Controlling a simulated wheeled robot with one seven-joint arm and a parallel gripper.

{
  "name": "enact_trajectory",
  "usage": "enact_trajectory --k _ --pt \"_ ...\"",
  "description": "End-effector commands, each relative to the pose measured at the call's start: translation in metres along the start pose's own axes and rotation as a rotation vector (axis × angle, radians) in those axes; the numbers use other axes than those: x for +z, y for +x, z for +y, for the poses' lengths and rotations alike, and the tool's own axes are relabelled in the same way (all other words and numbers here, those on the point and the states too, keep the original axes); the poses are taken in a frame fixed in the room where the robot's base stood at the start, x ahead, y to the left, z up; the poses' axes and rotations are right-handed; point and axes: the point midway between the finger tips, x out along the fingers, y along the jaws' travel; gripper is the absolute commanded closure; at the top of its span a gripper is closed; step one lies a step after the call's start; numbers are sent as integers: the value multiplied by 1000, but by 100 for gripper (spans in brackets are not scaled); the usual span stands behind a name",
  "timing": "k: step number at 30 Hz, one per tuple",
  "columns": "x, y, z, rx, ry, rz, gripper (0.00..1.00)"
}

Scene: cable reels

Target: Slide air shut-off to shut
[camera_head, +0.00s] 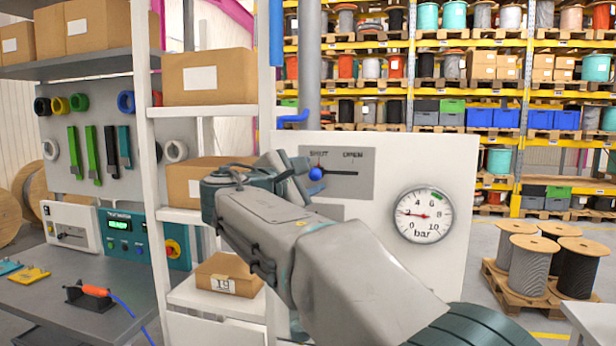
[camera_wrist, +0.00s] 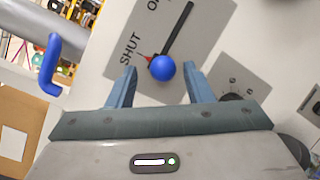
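The air shut-off is a grey plate (camera_head: 352,190) marked SHUT at left and OPEN at right, with a dark straight slot. Its blue ball knob (camera_head: 316,173) is at the SHUT end of the slot. In the wrist view the blue knob (camera_wrist: 162,68) sits beside a small red pointer, near the word SHUT. My gripper (camera_wrist: 160,74) is open, with one finger on each side of the knob and a visible gap to each. In the head view my gripper (camera_head: 300,172) is at the plate's left edge, partly hidden by my arm.
A round bar gauge (camera_head: 423,214) is on the same white panel, right of the plate. A grey pipe with a blue handle (camera_wrist: 48,62) is left of the panel. Shelves with cardboard boxes (camera_head: 210,77) stand close to the left of my arm.

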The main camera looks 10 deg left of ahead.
Motion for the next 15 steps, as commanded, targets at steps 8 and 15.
enact_trajectory --k 8,15 --pt "0 -10 -1 0 1 0 54" --pt "-2 -59 -2 2 2 3 54"
